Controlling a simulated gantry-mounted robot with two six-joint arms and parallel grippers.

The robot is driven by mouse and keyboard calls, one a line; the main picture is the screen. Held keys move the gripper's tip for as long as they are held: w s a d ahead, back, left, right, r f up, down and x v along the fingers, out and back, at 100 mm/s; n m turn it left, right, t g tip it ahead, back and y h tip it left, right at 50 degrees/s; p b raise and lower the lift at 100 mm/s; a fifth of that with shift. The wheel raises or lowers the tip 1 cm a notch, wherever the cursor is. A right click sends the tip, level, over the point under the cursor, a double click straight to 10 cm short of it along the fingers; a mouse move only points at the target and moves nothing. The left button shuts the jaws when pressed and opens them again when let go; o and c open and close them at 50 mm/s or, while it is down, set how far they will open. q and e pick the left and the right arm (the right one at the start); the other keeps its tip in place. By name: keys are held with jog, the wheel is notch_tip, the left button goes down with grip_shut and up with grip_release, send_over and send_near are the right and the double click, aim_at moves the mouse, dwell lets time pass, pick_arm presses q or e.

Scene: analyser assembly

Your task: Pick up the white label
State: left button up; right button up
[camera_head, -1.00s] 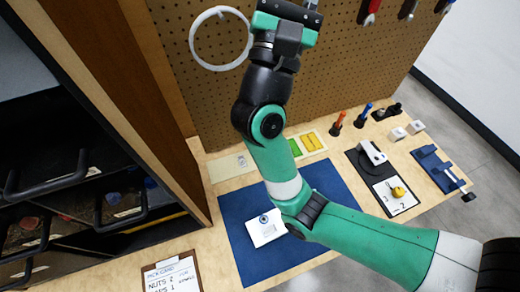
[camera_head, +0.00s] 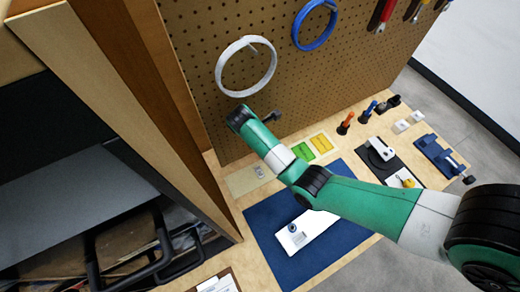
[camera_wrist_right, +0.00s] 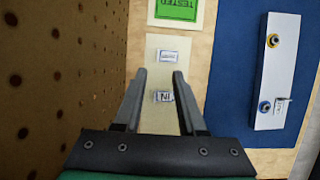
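Two small white labels lie on a beige strip (camera_wrist_right: 152,118) in the right wrist view. The nearer label (camera_wrist_right: 163,96), with dark printed characters, shows between my right fingers. The farther label (camera_wrist_right: 168,54) shows just past the fingertips. My right gripper (camera_wrist_right: 160,74) is open, with nothing held between its fingers; its height above the strip is hard to tell. In the head view the beige strip (camera_head: 238,184) lies by the pegboard foot with tiny labels (camera_head: 258,171) on it. My right arm comes in from the right there. My left gripper is out of view.
The pegboard (camera_wrist_right: 50,60) stands close to the left of my right gripper. A green TESTED sticker (camera_wrist_right: 177,10) lies beyond the strip. A blue mat (camera_wrist_right: 240,50) with a white plate (camera_wrist_right: 285,55) is on the right. A cabinet (camera_head: 150,70) rises at left.

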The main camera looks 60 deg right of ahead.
jog(key=b+x, duration=0.2)
jog(key=x, duration=0.4)
jog(key=shift+d+f, duration=0.15)
jog(key=shift+f, duration=0.2)
jog(key=b+x, duration=0.3)
jog(key=x, duration=0.2)
jog(key=shift+w+f, duration=0.1)
jog(key=shift+w, duration=0.05)
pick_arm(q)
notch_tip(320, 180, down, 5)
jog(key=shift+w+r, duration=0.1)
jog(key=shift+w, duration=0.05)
pick_arm(e)
jog(key=shift+c, duration=0.3)
grip_shut()
